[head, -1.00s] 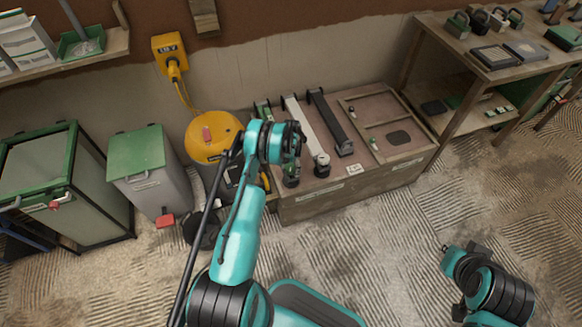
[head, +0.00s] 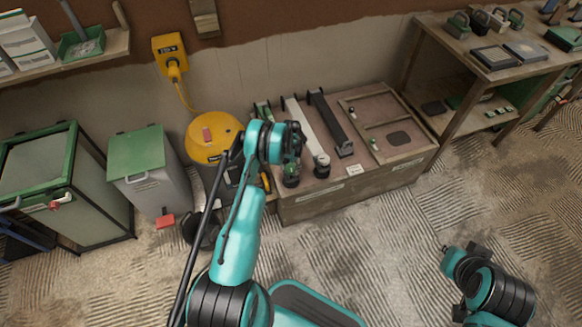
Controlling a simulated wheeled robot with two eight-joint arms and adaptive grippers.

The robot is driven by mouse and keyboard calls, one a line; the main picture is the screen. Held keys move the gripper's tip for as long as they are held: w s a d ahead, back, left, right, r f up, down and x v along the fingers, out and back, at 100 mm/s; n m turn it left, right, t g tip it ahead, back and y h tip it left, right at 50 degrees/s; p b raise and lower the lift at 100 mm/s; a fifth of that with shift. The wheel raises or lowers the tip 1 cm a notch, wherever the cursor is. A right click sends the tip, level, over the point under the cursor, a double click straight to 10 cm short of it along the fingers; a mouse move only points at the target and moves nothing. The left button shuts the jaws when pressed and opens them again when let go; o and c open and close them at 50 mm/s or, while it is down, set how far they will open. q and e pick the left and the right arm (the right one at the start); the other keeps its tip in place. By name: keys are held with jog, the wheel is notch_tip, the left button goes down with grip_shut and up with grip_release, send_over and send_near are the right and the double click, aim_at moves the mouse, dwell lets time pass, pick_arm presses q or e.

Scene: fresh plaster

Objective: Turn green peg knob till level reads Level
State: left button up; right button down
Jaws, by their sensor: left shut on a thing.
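The green peg knob (head: 291,169) is at the front end of a green-marked bar on the wooden bench, partly hidden by my left wrist. My left gripper (head: 291,178) is at this knob, pointing down, and is shut on it. The fingertips are mostly hidden by the wrist. A white bar (head: 304,131) and a dark bar (head: 330,122) lie to the right, each with a dark end piece at the front. I cannot make out any level reading. My right arm is at the lower right; its gripper does not show.
The wooden bench (head: 352,189) has a framed panel (head: 408,113) at its right. A yellow-topped drum (head: 207,128) stands close to the left of my left arm. Lidded bins stand further left, and a shelf table (head: 487,72) at the right.

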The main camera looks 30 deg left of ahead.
pick_arm(q)
jog(key=shift+n, duration=1.5)
jog(key=o, duration=1.2)
jog(key=shift+c, duration=0.2)
notch_tip(320, 180, up, 12)
